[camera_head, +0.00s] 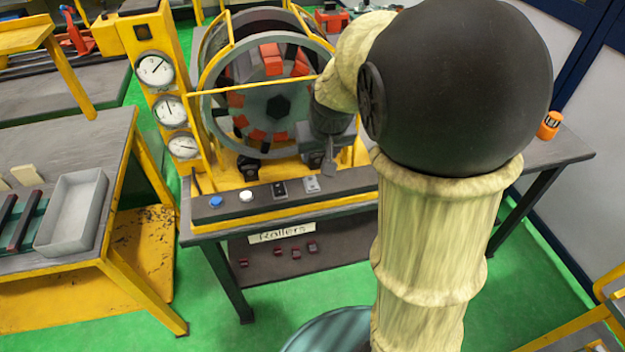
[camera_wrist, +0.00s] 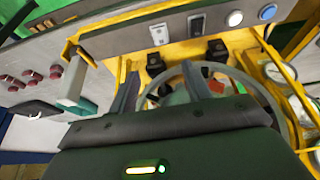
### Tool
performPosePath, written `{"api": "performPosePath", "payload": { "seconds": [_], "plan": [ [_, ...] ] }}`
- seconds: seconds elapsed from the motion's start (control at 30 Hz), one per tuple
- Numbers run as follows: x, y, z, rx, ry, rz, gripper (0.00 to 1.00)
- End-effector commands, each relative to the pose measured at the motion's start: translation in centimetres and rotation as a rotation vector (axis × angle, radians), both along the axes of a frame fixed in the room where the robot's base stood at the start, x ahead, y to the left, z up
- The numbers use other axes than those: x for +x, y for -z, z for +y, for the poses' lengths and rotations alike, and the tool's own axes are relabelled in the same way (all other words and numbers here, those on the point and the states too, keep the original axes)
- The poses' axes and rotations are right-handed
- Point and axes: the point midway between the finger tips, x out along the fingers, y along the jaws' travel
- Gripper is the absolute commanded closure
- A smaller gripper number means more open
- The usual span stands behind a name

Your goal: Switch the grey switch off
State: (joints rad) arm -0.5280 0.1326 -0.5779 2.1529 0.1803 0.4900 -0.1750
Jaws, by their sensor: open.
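The grey switch (camera_head: 312,184) is a small light grey plate at the right end of the row on the grey control panel (camera_head: 345,184). In the wrist view, which is turned around, the grey switch (camera_wrist: 159,34) lies at the upper middle, beyond my fingertips. My gripper (camera_head: 328,168) is just above and behind the panel, near the grey switch and apart from it. In the wrist view my gripper (camera_wrist: 160,68) has its two fingers spread with nothing between them. The switch's on or off position is too small to tell.
A black switch (camera_head: 280,190), a white button (camera_head: 246,196) and a blue button (camera_head: 215,201) sit left of the grey switch. Behind the panel stands a large winding wheel (camera_head: 213,115) in a yellow frame. Gauges (camera_head: 155,69) stand at its left. Space in front of the panel is clear.

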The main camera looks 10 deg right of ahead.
Motion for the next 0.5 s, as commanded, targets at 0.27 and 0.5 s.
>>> {"api": "performPosePath", "payload": {
  "seconds": [0.27, 0.5],
  "plan": [
    [0.3, 1.1, 0.0, 0.0, 0.0, 0.003, 0.51],
    [1.7, 4.7, 0.0, -0.001, 0.002, 0.005, 0.51]
  ]
}}
